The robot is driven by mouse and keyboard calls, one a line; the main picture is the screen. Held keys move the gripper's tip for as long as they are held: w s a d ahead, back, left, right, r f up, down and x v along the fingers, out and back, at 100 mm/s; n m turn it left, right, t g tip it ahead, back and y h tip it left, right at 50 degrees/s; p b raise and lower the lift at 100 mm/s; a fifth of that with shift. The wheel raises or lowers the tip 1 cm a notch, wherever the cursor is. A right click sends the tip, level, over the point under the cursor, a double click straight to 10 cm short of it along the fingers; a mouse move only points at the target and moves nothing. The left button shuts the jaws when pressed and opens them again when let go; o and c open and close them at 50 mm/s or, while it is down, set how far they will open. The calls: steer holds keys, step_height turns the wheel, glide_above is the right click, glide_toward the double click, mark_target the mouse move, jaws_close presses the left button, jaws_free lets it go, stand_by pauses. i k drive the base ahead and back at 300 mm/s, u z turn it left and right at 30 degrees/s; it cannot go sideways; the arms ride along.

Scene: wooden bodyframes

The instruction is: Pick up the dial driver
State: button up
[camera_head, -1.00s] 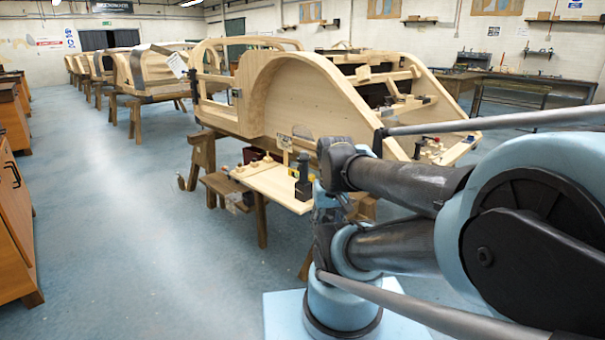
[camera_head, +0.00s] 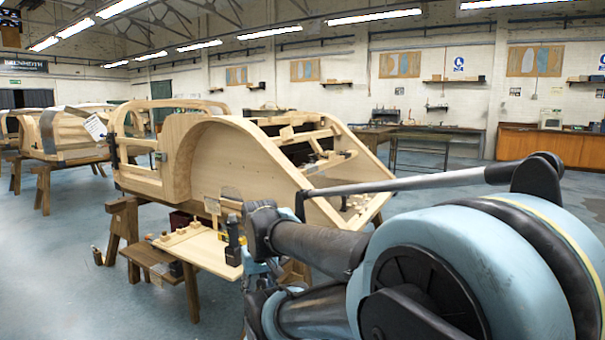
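I cannot make out for certain which item is the dial driver. A dark upright tool (camera_head: 233,240) stands at the right end of a pale work board (camera_head: 210,255) in front of the nearest wooden bodyframe (camera_head: 225,150). Small wooden blocks and knobs lie on the same board, too small to identify. My arm fills the lower right and covers the area just right of the board. My gripper does not show; I see only arm links.
The board and a lower wooden bench (camera_head: 150,262) stand beside trestle legs (camera_head: 122,230). More bodyframes (camera_head: 75,130) line the left. Workbenches (camera_head: 410,135) and a wooden cabinet (camera_head: 560,143) stand along the back wall. The floor at the lower left is clear.

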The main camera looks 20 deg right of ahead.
mark_target(233, 227)
steer(key=u, duration=0.6)
steer(key=k, duration=0.85)
steer(key=u, duration=0.45)
steer(key=i, duration=0.5)
